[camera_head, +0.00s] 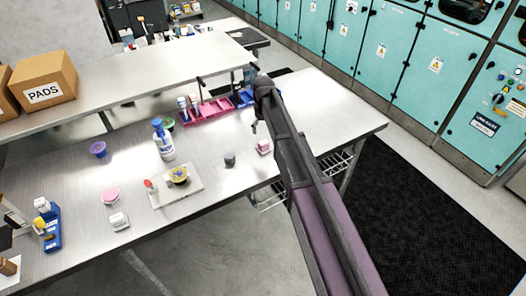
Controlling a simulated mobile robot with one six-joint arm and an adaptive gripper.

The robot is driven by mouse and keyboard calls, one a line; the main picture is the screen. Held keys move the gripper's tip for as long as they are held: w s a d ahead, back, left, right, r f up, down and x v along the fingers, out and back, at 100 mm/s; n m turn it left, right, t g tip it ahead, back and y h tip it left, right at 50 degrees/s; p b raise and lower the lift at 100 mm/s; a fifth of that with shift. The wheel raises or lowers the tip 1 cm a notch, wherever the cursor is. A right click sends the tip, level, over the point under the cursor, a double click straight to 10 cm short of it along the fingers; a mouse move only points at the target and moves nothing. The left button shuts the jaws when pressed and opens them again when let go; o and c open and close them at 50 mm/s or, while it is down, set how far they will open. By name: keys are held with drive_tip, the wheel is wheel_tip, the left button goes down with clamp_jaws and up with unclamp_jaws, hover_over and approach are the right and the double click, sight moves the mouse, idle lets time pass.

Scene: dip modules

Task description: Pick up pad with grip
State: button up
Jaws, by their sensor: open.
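My dark arm reaches in from the lower right over the metal table (330,121). My gripper (254,127) is small in the view, near the arm's far end above the table, with nothing visible between its fingers. Several small objects could be the pad with grip, and I cannot tell which. A pink and white block (264,147) sits just below my gripper in the picture. A small grey piece (229,159) stands left of that block. A round pink pad (110,195) and a white block (119,221) lie farther left.
A white spray bottle with a blue top (163,142) stands behind a white tray (158,198) holding a yellow and dark round item. Pink bins (208,112) line the back edge. A box marked PADS (43,84) sits on the upper shelf. The table's right end is clear.

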sight(264, 142)
drive_tip(key=shift+f+b, duration=1.6)
drive_tip(key=shift+f, duration=0.25)
drive_tip(key=shift+f, duration=0.15)
wheel_tip(264, 142, down, 5)
drive_tip(key=b, duration=0.5)
drive_tip(key=shift+s+d, duration=0.1)
drive_tip(key=shift+s, duration=0.05)
drive_tip(key=c, duration=1.2)
